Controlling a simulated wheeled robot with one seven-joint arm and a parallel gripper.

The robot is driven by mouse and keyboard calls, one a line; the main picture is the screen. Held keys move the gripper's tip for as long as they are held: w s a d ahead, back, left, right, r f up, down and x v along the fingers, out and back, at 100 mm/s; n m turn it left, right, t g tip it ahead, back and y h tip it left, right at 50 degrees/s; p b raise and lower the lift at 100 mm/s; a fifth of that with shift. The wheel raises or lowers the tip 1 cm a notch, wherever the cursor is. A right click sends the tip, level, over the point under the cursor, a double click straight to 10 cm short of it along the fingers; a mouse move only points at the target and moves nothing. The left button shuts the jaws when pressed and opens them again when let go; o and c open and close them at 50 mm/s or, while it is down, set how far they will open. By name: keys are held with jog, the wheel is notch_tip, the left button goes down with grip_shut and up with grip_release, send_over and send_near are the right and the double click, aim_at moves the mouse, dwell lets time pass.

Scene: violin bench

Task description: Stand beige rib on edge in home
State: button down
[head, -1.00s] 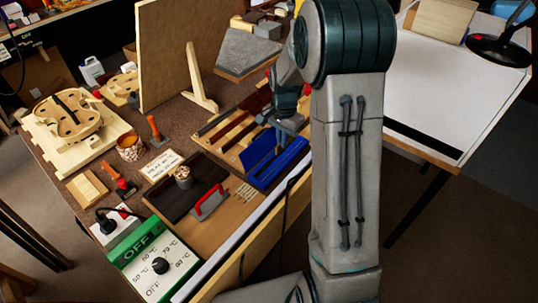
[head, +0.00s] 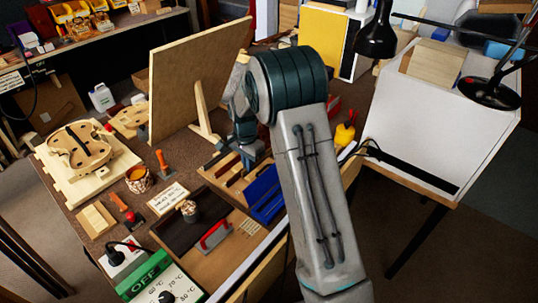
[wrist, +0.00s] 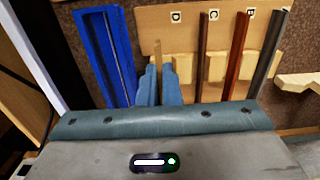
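The beige rib (wrist: 158,55) shows in the wrist view as a thin strip standing on edge between my fingertips. My gripper (wrist: 159,88) appears shut on it, at the near left part of the wooden rack (wrist: 181,40), by the label D. Whether the rib touches the rack is hidden by the fingers. Dark, red-brown and grey ribs stand on edge in the rack to the right, by further labels including C (wrist: 213,15). In the head view my gripper (head: 248,158) is over the rack (head: 208,172), and the rib cannot be made out.
A blue slotted tray (wrist: 107,55) lies just left of the rack in the wrist view. In the head view, a large upright board (head: 195,80) with a wooden foot stands behind. A red-handled tool (head: 214,236) and heater control box (head: 160,280) are in front.

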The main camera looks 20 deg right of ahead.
jog(key=shift+a+f+b, duration=0.25)
jog(key=shift+f+b, duration=0.7)
jog(key=shift+f, duration=0.55)
jog(key=shift+a+f+b, duration=0.2)
jog(key=shift+f+b, duration=0.7)
jog(key=shift+f, duration=0.65)
jog(key=shift+a+f+b, duration=0.25)
jog(key=shift+f+b, duration=0.7)
jog(key=shift+f, duration=0.55)
jog(key=c, duration=1.5)
grip_release()
jog(key=shift+c, duration=0.2)
jog(key=shift+r, duration=0.1)
